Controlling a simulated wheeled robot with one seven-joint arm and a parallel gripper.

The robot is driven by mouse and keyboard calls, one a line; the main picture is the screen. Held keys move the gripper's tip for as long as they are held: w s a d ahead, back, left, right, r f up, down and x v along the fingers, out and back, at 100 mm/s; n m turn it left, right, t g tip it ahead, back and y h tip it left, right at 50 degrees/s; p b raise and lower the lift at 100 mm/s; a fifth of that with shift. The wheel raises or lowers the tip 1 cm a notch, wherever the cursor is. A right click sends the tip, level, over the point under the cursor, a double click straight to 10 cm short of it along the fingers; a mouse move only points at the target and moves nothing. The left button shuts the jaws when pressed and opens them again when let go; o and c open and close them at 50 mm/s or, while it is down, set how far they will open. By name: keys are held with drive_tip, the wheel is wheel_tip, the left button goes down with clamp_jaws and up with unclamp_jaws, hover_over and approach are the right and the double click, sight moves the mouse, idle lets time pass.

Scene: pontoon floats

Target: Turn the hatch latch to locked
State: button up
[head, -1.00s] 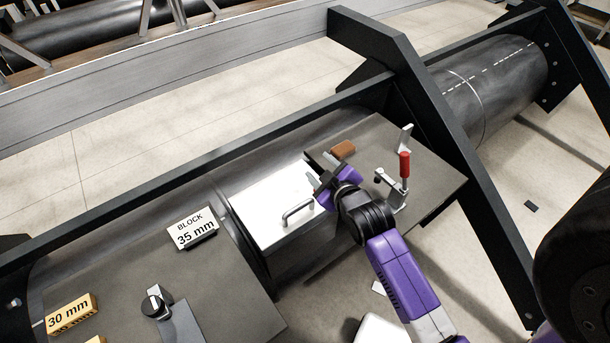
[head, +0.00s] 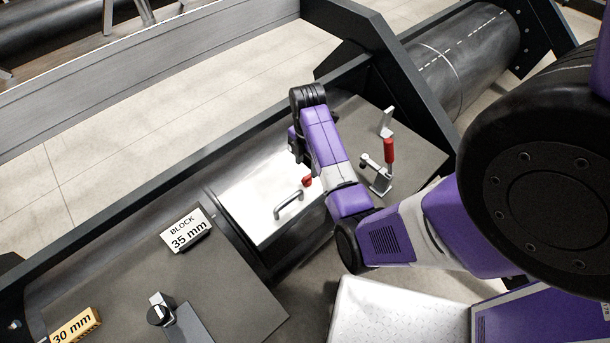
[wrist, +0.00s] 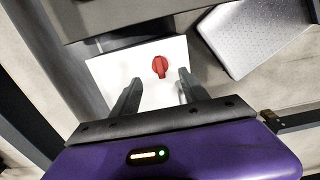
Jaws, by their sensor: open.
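The hatch is a white lid (head: 262,207) with a grey bar handle (head: 288,205) in the head view. Its red latch knob (head: 307,181) shows beside my arm, partly hidden. In the wrist view the white lid (wrist: 112,73) lies below, and the red latch (wrist: 160,67) has a round body with a narrow grip, roughly upright in the picture. My gripper (wrist: 160,88) is open and empty, its two fingers apart, one on either side of the latch's line. It appears above the lid, not touching the latch. In the head view my arm hides the fingers.
A toggle clamp with a red handle (head: 389,150) stands on the dark plate to the right. A "BLOCK 35 mm" sign (head: 186,231), a black knob (head: 160,309) and a "30 mm" block (head: 76,326) are to the left. A dark frame beam (head: 420,90) rises behind.

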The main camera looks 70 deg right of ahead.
sight(307, 177)
wheel_tip(307, 177, down, 7)
idle(0.4)
clamp_jaws()
